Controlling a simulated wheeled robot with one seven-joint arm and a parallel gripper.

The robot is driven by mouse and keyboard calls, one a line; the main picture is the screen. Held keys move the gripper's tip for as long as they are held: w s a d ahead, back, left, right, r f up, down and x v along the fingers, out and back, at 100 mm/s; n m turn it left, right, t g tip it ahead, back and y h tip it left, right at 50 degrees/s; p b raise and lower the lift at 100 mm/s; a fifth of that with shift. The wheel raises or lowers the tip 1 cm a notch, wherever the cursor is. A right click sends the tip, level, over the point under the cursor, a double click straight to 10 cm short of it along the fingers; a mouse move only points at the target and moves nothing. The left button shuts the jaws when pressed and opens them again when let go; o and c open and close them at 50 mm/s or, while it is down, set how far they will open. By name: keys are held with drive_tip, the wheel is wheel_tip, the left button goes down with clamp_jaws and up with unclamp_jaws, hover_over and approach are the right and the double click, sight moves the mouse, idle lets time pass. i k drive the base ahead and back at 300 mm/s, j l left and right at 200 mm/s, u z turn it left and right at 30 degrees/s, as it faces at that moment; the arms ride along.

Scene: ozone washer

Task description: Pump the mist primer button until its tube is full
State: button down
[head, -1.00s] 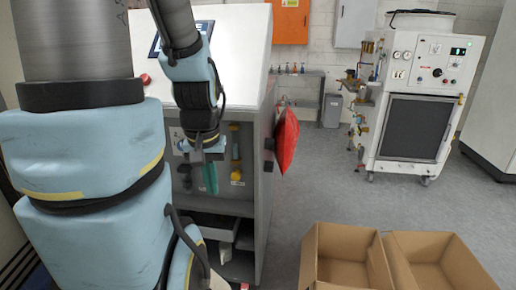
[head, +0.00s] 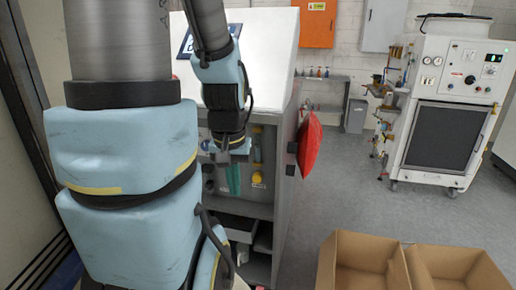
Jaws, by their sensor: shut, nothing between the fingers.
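The ozone washer (head: 284,170) is a grey cabinet with a white sloped top, left of the middle in the head view. Its recessed front panel carries a yellow knob-like part (head: 257,178) below a yellow upright fitting, and a green upright piece (head: 233,180) to the left. I cannot tell which part is the mist primer button or its tube, nor any fill level. My gripper (head: 228,157) points down in front of this panel, left of the yellow parts, shut and empty. It hides part of the panel. Whether it touches anything is unclear.
A red bag-like object (head: 309,146) hangs on the washer's right side. A white wheeled machine (head: 450,105) stands at the back right. The grey floor between is clear.

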sight(257, 176)
drive_tip(key=u, duration=2.05)
drive_tip(key=k+l, duration=0.2)
drive_tip(key=k, duration=0.2)
drive_tip(key=k+l, duration=0.2)
drive_tip(key=k, duration=0.2)
